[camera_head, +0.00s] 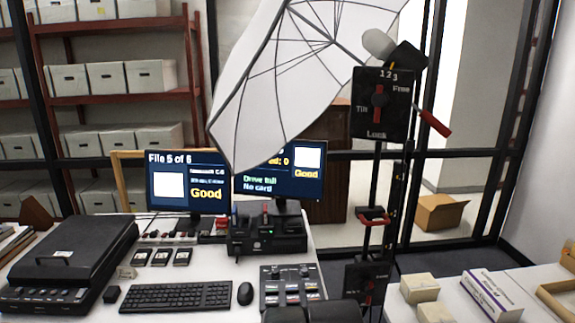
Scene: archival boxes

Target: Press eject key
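A black device (268,235) with slots and small buttons stands on the white desk, below the right monitor (280,175). That monitor shows "Drive full" and "No card", partly behind the white umbrella. A dark control panel (290,285) with several keys and knobs lies right of the mouse. No label reading eject is legible, so I cannot tell which key is the eject key. Dark rounded shapes cut off at the bottom edge may be part of my arm. No fingertips show.
The left monitor (188,182) reads "File 5 of 6". A keyboard (176,296), mouse (245,293) and black scanner (72,255) occupy the desk. A stand with a lever plate (382,103) and a white umbrella (290,80) rise at centre right. Small boxes (420,288) sit right.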

